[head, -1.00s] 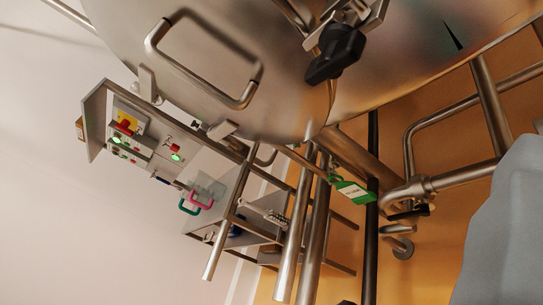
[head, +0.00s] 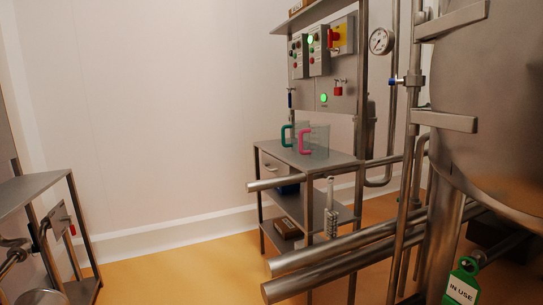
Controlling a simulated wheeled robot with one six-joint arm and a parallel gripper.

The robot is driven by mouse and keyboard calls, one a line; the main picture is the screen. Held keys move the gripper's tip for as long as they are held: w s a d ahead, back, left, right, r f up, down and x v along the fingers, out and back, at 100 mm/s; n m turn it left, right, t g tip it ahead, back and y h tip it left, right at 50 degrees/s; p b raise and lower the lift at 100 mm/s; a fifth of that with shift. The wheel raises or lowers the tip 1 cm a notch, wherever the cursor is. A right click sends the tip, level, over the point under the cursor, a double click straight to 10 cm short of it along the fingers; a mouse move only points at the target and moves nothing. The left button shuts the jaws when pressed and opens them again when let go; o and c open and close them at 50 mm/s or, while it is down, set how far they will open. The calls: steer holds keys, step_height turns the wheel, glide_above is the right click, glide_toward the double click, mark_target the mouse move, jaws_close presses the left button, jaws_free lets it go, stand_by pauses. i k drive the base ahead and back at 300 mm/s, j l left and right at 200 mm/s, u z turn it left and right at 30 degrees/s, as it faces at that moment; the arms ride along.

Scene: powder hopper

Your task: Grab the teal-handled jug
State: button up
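The teal-handled jug (head: 290,134) stands on the top of a steel trolley in the middle of the head view. It is clear, with its teal handle facing left. A second clear jug with a pink handle (head: 306,140) stands right beside it, a little nearer and to the right, and partly overlaps it. My gripper is not in view.
Steel pipes (head: 330,262) and the hopper vessel (head: 492,110) block the right. Another steel table (head: 38,188) stands at left. The orange floor (head: 185,270) between is clear.

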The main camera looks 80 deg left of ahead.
mark_target(296, 127)
steer(key=u, duration=1.4)
steer(key=i+j+u, duration=0.1)
steer(key=j, duration=0.25)
steer(key=i+j+u, duration=0.15)
steer(key=i+j, duration=0.15)
steer(key=i+j+u, duration=0.1)
steer(key=j, duration=0.3)
steer(key=i+j, duration=0.15)
steer(key=i+z, duration=0.2)
steer(key=i, duration=1.55)
